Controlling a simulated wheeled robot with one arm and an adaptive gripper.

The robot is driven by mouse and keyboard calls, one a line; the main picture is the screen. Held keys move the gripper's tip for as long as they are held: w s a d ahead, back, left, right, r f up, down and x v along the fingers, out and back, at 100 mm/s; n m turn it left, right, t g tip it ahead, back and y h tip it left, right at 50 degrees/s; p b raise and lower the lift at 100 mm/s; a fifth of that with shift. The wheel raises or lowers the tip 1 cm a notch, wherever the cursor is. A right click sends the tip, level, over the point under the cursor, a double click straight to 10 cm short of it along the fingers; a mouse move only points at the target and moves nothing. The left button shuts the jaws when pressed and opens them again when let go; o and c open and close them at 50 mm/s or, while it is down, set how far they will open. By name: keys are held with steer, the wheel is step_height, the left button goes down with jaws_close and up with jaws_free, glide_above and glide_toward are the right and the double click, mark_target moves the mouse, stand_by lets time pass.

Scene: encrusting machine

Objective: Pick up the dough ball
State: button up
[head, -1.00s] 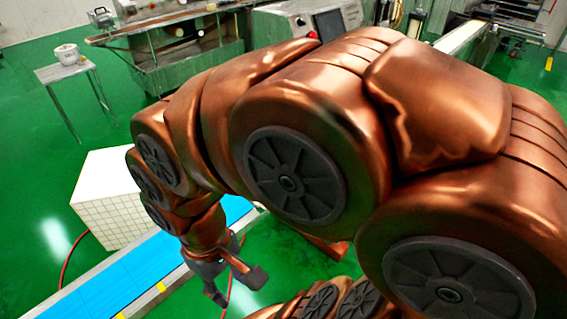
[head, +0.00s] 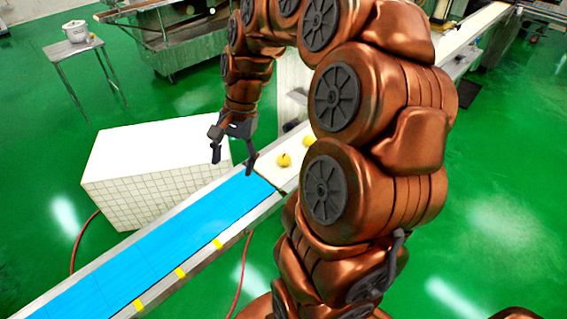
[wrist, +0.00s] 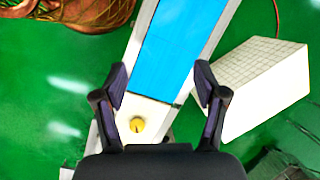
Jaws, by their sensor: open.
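Two yellow dough balls, a nearer one (head: 283,160) and a farther one (head: 309,141), sit on the pale section of the conveyor (head: 266,172) in the head view. One yellow ball (wrist: 137,125) shows in the wrist view, on the pale section just past the end of the blue belt; I cannot tell which of the two it is. My gripper (head: 233,160) is open and empty. It points down near the joint of blue belt and pale section, left of both balls in the head view. In the wrist view my gripper (wrist: 160,84) has its fingers spread wide.
The blue belt (head: 150,248) runs to the lower left with yellow marks on its edge. A white tiled block (head: 140,165) stands close behind the belt. A small table (head: 72,48) with a white pot (head: 76,30) stands farther back. Open green floor lies around.

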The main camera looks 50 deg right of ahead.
steer(key=w+d+f+m+t+b, duration=0.1)
steer(key=w+d+f+m, duration=0.15)
steer(key=d, duration=0.35)
steer(key=w+d+f+m+t, duration=0.1)
steer(key=d+f+m, duration=0.1)
steer(key=d+m, duration=0.3)
steer(key=m+b, duration=0.1)
steer(key=m, duration=0.4)
glide_toward(286, 155)
steer(key=x, duration=0.3)
steer(key=shift+s+d+f+t+y, duration=0.1)
steer(key=shift+s+t+y, duration=0.25)
steer(key=shift+s, duration=0.3)
steer(key=shift+f, duration=0.3)
steer(key=shift+w+p+x, duration=0.2)
steer(key=shift+p+x, duration=0.25)
steer(key=shift+x, duration=1.25)
steer(key=shift+w+p+x, duration=0.15)
steer(key=shift+p+x, duration=0.3)
steer(key=shift+x, duration=1.3)
steer(key=shift+r, duration=0.1)
steer(key=shift+c, duration=0.3)
steer(key=c, duration=0.9)
steer(key=shift+d+r, duration=0.1)
